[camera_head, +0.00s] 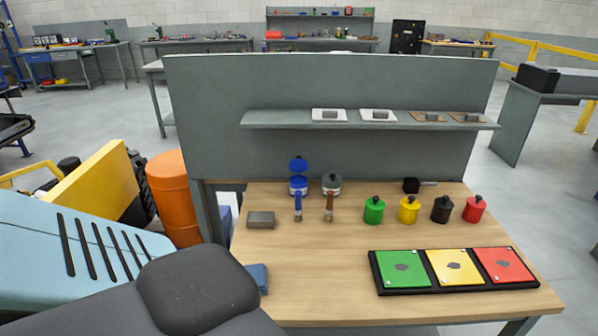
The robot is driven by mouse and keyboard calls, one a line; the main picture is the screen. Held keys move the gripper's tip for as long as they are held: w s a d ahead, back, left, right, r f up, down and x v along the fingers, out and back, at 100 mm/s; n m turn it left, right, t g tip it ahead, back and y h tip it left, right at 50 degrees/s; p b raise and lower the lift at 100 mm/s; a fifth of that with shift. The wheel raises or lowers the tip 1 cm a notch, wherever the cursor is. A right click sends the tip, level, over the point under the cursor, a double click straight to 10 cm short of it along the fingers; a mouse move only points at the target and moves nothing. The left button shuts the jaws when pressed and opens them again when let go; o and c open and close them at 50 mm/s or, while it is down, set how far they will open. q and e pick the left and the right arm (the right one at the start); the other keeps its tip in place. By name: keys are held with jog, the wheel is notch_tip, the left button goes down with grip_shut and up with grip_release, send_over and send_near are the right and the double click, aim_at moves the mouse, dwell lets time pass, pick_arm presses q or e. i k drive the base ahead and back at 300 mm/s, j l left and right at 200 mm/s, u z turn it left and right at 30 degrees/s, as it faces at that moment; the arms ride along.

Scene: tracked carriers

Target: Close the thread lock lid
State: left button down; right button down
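A small white and blue container (298,187) stands at the back left of the wooden table. Its blue lid (298,164) is raised, tilted up behind the opening. It looks like the thread lock, though I cannot read a label. A blue-handled brush (298,206) stands or lies just in front of it. A grey container (331,184) with its lid on stands close to its right, with a brown-handled brush (329,207) in front. Neither of my grippers is in view.
Green (374,211), yellow (409,210), black (441,210) and red (474,210) lidded pots stand to the right. A grey block (261,220) lies left. A black tray (463,287) holds coloured plates at front right. An upright panel (330,80) with a shelf (280,119) rises behind.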

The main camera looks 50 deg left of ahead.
aim_at(298, 166)
jog(key=u, duration=1.55)
